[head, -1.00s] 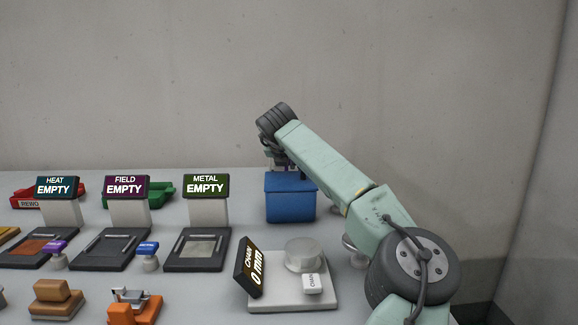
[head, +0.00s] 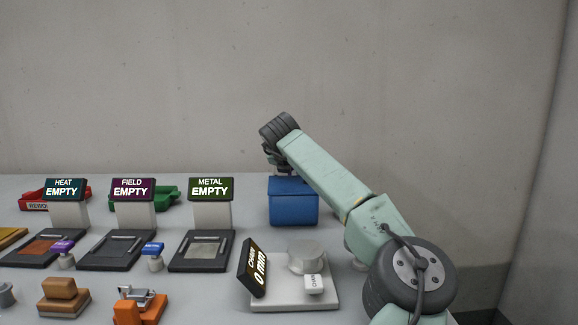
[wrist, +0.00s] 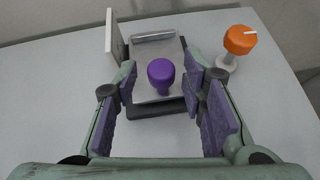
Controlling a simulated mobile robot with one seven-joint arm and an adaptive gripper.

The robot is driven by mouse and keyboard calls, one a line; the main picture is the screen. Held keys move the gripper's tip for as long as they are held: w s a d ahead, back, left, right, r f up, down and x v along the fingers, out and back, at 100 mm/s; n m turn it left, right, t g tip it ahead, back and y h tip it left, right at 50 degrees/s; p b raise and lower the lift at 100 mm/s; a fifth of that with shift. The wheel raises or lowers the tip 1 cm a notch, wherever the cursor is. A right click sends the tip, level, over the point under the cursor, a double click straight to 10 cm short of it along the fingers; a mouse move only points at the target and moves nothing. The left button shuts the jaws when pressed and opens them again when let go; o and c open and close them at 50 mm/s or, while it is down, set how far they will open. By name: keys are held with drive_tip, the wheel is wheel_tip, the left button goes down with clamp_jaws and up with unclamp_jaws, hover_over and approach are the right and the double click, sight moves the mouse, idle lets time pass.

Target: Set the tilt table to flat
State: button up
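In the wrist view a purple round knob (wrist: 161,72) stands in front of a grey metal plate (wrist: 150,52) on a dark base. I take this plate to be the tilt table, but its tilt is not clear. My gripper (wrist: 160,88) is open, with a finger on either side of the purple knob and gaps showing. An orange knob (wrist: 240,40) with a white mark stands on a pale post to the right. In the head view my gripper (head: 276,160) is partly hidden behind my wrist, just above the blue box (head: 293,202).
A pale upright panel (wrist: 112,36) stands left of the plate. In the head view a device with a "0 mm" display (head: 254,268) sits in front of the blue box. Stations with EMPTY displays (head: 211,189) stand to the left. The wall (head: 420,80) is close behind.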

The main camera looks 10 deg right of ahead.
drive_tip(key=v, duration=1.2)
